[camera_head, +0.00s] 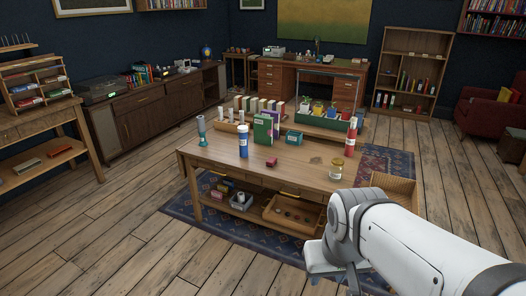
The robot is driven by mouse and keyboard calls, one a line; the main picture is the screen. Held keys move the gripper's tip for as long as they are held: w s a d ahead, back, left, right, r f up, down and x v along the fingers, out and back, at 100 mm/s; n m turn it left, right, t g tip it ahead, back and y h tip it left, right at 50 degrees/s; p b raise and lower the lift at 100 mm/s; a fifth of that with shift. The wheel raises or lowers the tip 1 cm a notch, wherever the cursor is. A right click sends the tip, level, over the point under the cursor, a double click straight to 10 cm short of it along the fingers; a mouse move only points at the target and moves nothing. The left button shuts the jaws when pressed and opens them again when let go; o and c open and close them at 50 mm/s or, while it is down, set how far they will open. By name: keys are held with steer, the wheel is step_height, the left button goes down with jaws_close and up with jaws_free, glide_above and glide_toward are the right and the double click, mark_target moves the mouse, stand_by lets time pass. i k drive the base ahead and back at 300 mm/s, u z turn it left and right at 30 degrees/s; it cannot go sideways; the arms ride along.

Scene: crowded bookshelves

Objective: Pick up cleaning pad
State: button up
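No object can be told for sure as the cleaning pad at this size. A small dark red block (271,162) lies on the wooden table (219,156) near its front edge and might be it. My white arm reaches in from the lower right. Its end, with my gripper (325,262), is low in front of the table's right front corner, well apart from the red block. The fingers are not clearly visible, so open or shut cannot be told.
On the table stand a blue-and-white bottle (243,141), a green book (263,130), a teal box (294,138), an amber jar (336,169) and a red bottle (351,136). An open wooden drawer (294,228) is below. Bare floor (110,235) lies left.

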mark_target(272, 161)
steer(key=k, duration=0.6)
steer(key=u, duration=0.5)
steer(key=i, duration=1.05)
steer(key=u, duration=0.55)
steer(key=i, duration=1.8)
steer(key=z, duration=0.85)
steer(key=i, duration=1.15)
steer(key=z, duration=0.95)
steer(key=i, duration=0.3)
steer(key=z, duration=0.15)
steer(key=k, duration=0.75)
steer(key=z, duration=0.2)
